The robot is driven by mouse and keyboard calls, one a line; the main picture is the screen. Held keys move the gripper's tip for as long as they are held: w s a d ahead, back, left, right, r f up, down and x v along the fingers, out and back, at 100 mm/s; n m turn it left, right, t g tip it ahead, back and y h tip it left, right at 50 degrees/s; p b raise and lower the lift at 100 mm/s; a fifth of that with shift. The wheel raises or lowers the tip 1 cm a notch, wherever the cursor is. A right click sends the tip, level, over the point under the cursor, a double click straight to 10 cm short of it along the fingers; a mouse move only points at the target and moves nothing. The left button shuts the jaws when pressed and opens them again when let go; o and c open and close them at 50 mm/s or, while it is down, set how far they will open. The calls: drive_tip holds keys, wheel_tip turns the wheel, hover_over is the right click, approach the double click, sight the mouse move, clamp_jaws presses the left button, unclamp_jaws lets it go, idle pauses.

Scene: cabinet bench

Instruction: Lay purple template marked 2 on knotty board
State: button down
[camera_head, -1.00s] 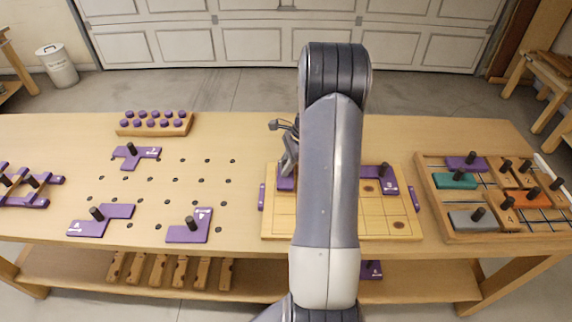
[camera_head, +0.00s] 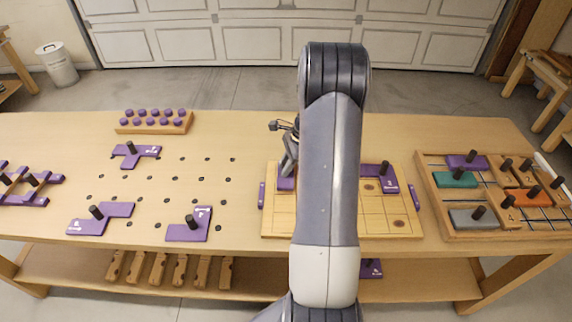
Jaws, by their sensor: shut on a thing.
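The knotty board (camera_head: 279,224) is a pale gridded panel with dark knots, lying on the bench behind my arm. A purple template (camera_head: 286,184) shows at its upper left, partly hidden by my arm. My gripper (camera_head: 289,167) is right above this piece and shut on it; the fingertips and the grip itself are mostly hidden. I cannot read its mark or tell whether it touches the board. Another purple template with a black knob (camera_head: 388,184) lies on the board's upper right.
Purple templates with black knobs stand on the holed bench area: one at the back (camera_head: 137,154), one at front left (camera_head: 100,217), one at front centre (camera_head: 190,228). A peg rack (camera_head: 154,127) is behind them. A wooden tray (camera_head: 432,200) of coloured blocks is at right.

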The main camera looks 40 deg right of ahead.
drive_tip(key=shift+f, duration=0.35)
drive_tip(key=shift+f, duration=0.2)
idle(0.9)
drive_tip(key=c, duration=1.2)
unclamp_jaws()
drive_tip(key=shift+o, duration=0.4)
drive_tip(key=o, duration=0.3)
drive_tip(key=shift+r, duration=0.15)
drive_tip(key=shift+r+p, duration=2.9)
drive_tip(key=shift+r, duration=1)
